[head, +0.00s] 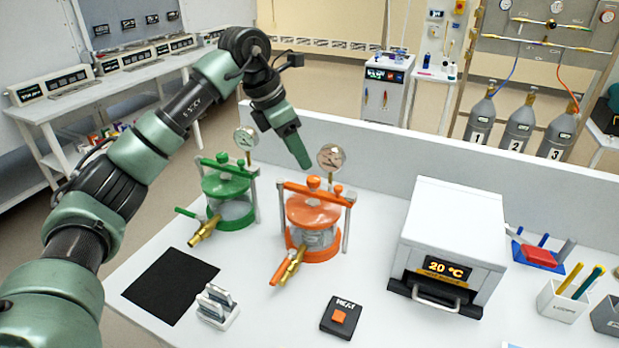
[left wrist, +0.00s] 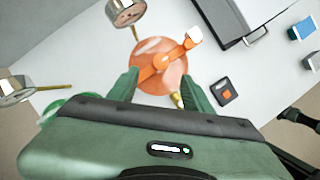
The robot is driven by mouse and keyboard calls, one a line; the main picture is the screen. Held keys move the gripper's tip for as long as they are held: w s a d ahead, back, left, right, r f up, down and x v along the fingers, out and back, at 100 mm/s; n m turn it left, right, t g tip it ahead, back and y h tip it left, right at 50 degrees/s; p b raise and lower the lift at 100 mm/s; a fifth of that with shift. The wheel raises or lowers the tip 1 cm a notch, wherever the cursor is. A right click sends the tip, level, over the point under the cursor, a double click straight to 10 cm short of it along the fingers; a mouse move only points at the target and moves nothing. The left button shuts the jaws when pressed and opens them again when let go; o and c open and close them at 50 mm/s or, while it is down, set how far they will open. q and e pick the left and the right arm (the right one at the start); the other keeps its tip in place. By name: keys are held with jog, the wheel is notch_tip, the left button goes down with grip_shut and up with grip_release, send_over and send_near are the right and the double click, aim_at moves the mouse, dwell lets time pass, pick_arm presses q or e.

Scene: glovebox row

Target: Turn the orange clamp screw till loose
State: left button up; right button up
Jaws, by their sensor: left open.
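The orange pot (head: 318,240) stands upright on the white bench, with an orange clamp bar across its lid. The orange clamp screw (head: 313,183) is a small knob at the middle of that bar. In the left wrist view the screw (left wrist: 160,62) shows from above, between and beyond my fingers. My left gripper (head: 304,162) points down from above, just over the screw and apart from it. Its fingers (left wrist: 158,71) are open and empty, one on each side of the screw in the wrist view.
A pressure gauge (head: 332,157) rises beside the orange pot, close to my gripper. A similar green pot (head: 229,187) stands left. A white heater box (head: 455,232) stands right. A black mat (head: 170,284) and a button box (head: 341,317) lie in front. A low wall (head: 400,160) runs behind.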

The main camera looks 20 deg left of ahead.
aim_at(312, 179)
pick_arm(q)
jog(key=p+x, duration=0.2)
jog(key=x, duration=0.5)
jog(key=shift+w+d+f, duration=0.1)
jog(key=shift+d+f, duration=0.05)
grip_shut()
jog(key=shift+n, duration=0.3)
